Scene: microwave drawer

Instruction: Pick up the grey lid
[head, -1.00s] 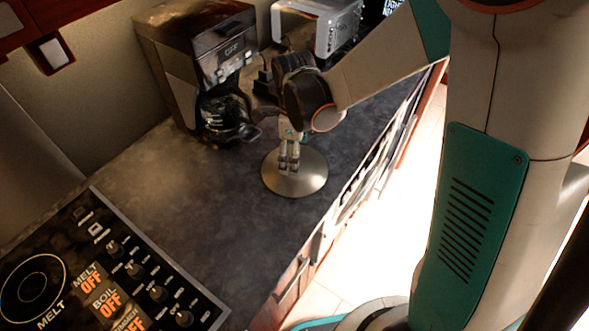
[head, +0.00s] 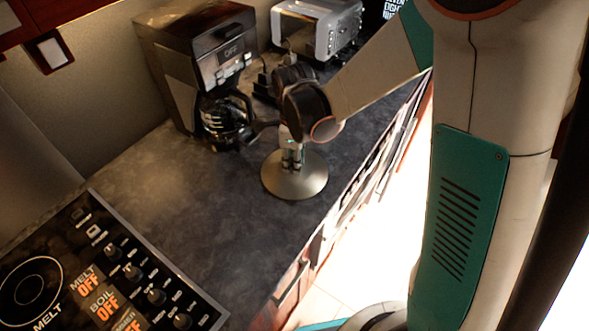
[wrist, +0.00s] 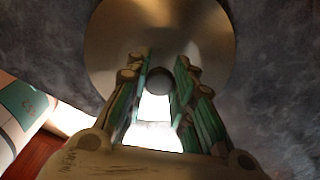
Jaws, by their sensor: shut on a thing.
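The grey lid (head: 310,182) is a round, shiny metal disc at the counter's right side, near the front edge. In the wrist view the lid (wrist: 205,35) fills the top middle, with its dark round knob (wrist: 159,80) between my fingers. My gripper (head: 291,163) points down over the lid's middle and is shut on the knob. In the wrist view the fingers of my gripper (wrist: 160,68) stand on both sides of the knob. The lid looks level; I cannot tell whether it touches the counter.
A black coffee maker (head: 190,50) with a glass pot (head: 222,115) stands behind the lid to the left. A silver toaster (head: 318,28) is further back. A stove panel (head: 110,270) is at front left. The counter (head: 200,200) between is clear.

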